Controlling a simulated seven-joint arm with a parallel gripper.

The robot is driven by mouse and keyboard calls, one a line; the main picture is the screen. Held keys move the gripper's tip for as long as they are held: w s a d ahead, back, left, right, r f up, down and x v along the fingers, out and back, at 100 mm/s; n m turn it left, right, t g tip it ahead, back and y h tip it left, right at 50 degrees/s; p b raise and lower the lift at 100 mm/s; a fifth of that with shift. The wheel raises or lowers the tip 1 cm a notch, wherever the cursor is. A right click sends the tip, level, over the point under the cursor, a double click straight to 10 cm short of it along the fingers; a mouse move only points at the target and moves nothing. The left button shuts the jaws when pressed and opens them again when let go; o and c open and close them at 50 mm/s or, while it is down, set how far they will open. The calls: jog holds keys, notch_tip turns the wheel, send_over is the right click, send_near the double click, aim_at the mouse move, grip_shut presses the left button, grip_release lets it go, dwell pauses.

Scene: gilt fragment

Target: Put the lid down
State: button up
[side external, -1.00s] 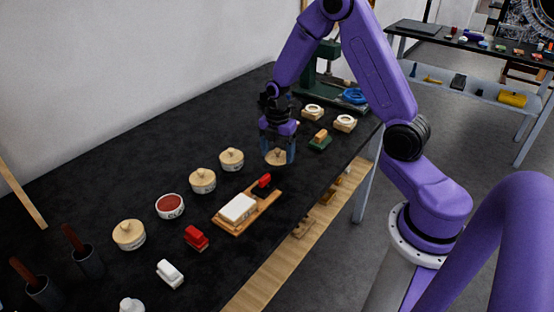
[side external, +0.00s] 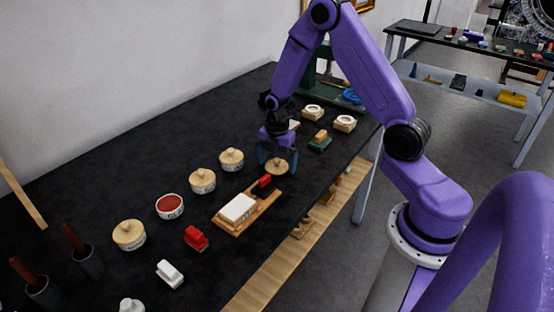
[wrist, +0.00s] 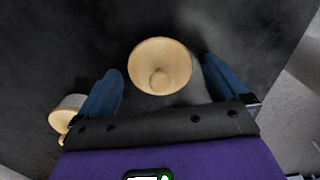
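The round wooden lid (side external: 278,167) with a small knob lies on the black bench top, close to the upper end of the wooden tray. In the wrist view the lid (wrist: 160,62) shows between my fingers, knob towards the camera. My gripper (side external: 277,169) is low over the lid with its blue fingers spread either side of it. In the wrist view my gripper (wrist: 161,72) is open, with a gap between each finger and the lid. An open pot with red contents (side external: 170,205) stands lidless in the row to the lower left.
Lidded pots (side external: 203,181), (side external: 231,159) and (side external: 129,234) stand in the row. The wooden tray (side external: 226,224) holds a white block and a red piece. Red (side external: 196,238) and white (side external: 170,274) blocks lie nearer.

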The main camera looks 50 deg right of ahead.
aim_at(277, 159)
jog(key=shift+r, duration=0.15)
notch_tip(277, 159, up, 11)
jog(key=s+a+r+m, duration=0.1)
jog(key=s+a+r, duration=0.25)
jog(key=a, duration=0.25)
jog(key=s+a+r+m, duration=0.1)
jog(key=s+a+m, duration=0.2)
jog(key=s, duration=0.9)
jog(key=s+a+r+m, duration=0.2)
jog(key=s+a, duration=0.3)
jog(key=s, duration=0.7)
jog(key=shift+s+a+m, duration=0.2)
jog(key=shift+s+m, duration=0.15)
jog(key=shift+m, duration=0.25)
